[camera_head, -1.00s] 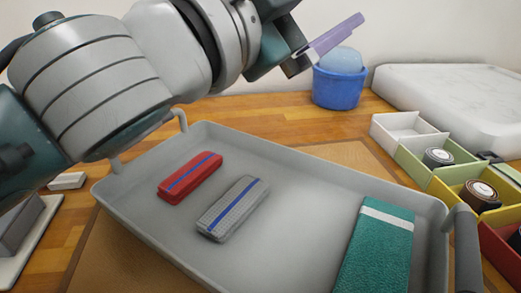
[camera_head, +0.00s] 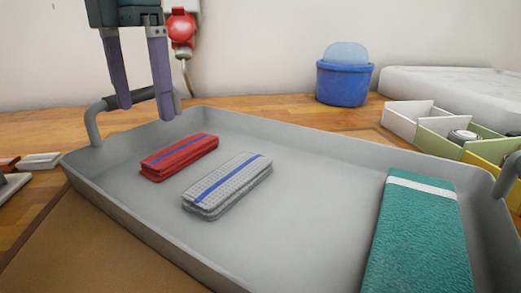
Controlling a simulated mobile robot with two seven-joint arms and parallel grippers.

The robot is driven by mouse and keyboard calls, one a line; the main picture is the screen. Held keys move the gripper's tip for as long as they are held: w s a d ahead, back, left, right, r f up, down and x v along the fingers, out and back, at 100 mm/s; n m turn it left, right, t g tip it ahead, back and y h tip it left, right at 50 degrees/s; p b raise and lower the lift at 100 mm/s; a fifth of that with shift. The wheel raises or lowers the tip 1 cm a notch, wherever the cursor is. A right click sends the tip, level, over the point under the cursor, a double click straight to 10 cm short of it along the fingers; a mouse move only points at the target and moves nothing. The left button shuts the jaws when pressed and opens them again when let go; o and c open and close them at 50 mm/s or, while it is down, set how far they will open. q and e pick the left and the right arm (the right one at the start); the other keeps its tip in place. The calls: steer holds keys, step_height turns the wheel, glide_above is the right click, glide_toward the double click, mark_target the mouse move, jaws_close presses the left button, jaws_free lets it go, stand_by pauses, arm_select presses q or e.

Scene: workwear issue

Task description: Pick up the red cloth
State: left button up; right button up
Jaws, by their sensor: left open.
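The red cloth (camera_head: 180,156) is a folded bundle with a blue stripe. It lies in the left part of a grey tray (camera_head: 310,130). A grey folded cloth (camera_head: 228,186) with a blue stripe lies just to its right and nearer to me. A green folded cloth (camera_head: 417,240) with a white band lies at the tray's right end. My left gripper (camera_head: 142,108) points down with its two purple fingers apart and empty. It hangs near the tray's far left handle, up and to the left of the red cloth, not touching it. My right gripper is not in view.
The tray has raised rims and upright handles, one at the left (camera_head: 92,125) and one at the right (camera_head: 508,172). A blue tub (camera_head: 343,84) and coloured bins (camera_head: 440,135) stand behind. A red wall socket (camera_head: 181,28) with a cable is behind my gripper. The tray's middle is bare.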

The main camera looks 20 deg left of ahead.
mark_target(158, 156)
arm_select(q)
steer(key=f, duration=0.8)
steer(key=shift+w+d+f, duration=0.1)
steer(key=shift+d+f, duration=0.05)
steer(key=shift+d, duration=0.05)
steer(key=c, duration=1.3)
